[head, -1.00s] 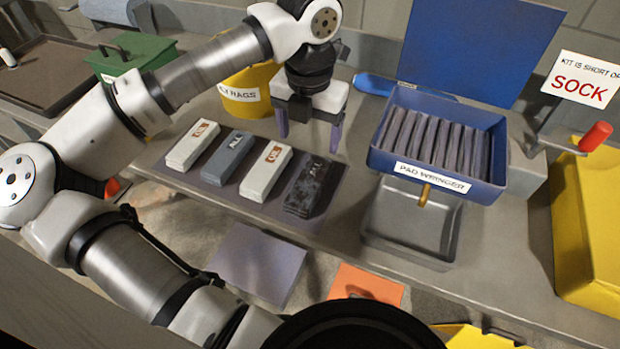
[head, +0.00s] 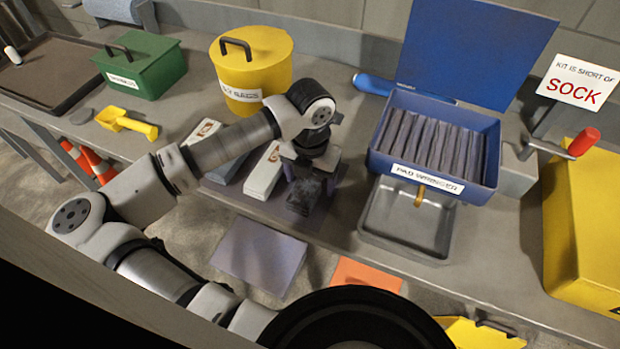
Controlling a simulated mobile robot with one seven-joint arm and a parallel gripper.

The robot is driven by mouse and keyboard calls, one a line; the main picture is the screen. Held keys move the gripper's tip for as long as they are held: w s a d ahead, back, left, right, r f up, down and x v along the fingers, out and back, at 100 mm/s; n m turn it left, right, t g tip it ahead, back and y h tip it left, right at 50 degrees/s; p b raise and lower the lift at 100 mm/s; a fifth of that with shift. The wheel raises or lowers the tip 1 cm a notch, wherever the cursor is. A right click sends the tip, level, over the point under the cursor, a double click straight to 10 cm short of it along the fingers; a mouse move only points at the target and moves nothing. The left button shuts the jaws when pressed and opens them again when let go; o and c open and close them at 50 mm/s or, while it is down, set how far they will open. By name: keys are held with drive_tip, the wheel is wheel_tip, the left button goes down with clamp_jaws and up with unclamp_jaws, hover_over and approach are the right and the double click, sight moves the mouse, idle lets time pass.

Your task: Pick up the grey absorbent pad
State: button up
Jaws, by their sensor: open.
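The grey pad (head: 229,168) lies in the row on the dark mat (head: 262,208), partly behind my arm. At the right end of the row lies a dark, blotched grey-black pad (head: 304,198); its label is hidden now. My gripper (head: 312,180) points down over this dark pad, open, with one finger on each side of it. I cannot tell whether the fingers touch it. White pads with orange labels (head: 264,172) lie between and to the left, partly hidden by my arm.
The blue pad wringer (head: 436,183) with its lid up stands right of the gripper, above a grey tray (head: 375,235). The yellow rag bin (head: 268,65) stands behind my arm. A yellow case (head: 575,240) is at the right. The bench's front edge is close to the mat.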

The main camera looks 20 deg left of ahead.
drive_tip(key=shift+f, duration=0.1)
drive_tip(key=shift+c, duration=0.5)
drive_tip(key=c, duration=1)
drive_tip(key=shift+o, duration=0.2)
